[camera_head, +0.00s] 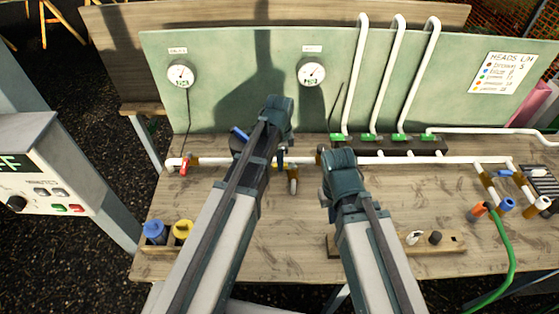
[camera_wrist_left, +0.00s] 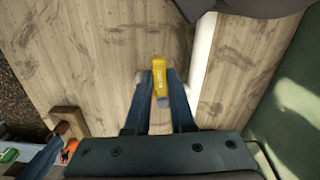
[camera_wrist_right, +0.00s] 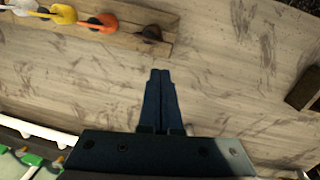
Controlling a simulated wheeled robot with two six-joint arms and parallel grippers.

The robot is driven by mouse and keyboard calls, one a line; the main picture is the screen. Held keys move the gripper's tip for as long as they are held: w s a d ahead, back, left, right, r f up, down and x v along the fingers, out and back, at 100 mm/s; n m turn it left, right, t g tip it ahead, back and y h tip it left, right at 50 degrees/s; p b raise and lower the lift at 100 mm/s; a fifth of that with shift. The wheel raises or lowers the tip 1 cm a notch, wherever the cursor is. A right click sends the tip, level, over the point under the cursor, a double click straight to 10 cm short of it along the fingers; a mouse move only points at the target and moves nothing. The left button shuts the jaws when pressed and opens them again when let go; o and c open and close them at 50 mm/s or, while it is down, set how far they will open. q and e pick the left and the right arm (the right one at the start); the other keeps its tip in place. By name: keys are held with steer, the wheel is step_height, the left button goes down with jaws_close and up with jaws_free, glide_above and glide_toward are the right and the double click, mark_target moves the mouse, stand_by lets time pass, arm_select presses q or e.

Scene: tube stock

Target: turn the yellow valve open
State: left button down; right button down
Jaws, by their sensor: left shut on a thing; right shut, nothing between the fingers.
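The yellow valve handle (camera_wrist_left: 161,80) is between the fingers of my left gripper (camera_wrist_left: 160,88) in the left wrist view. The fingers are shut on it, one on each side. The handle runs nearly in line with the white pipe (camera_wrist_left: 203,50) beside it in that picture. In the head view my left arm hides most of the valve, with the white pipe (camera_head: 215,161) running to either side. My right gripper (camera_wrist_right: 160,72) is shut and empty above bare wood in the right wrist view. In the head view its fingers are mostly hidden by my right arm.
A red valve (camera_head: 184,163) sits on the pipe's left end. A green panel (camera_head: 235,85) with two gauges stands behind. Blue and yellow pots (camera_head: 181,231) stand front left. A wooden rack (camera_wrist_right: 120,31) holds small coloured pieces. A green hose (camera_head: 509,260) hangs at right.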

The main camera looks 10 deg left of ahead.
arm_select(q)
steer(key=shift+s+d+n, duration=0.5)
steer(key=shift+d+n, duration=0.4)
steer(key=shift+n, duration=1.85)
steer(key=shift+s+d+n, duration=0.55)
steer(key=shift+d+n, duration=0.3)
steer(key=shift+n, duration=1.95)
steer(key=shift+s+d+n, duration=0.5)
steer(key=shift+d+n, duration=0.4)
steer(key=shift+n, duration=1.85)
steer(key=c, duration=0.8)
jaws_free()
steer(key=shift+o, duration=0.2)
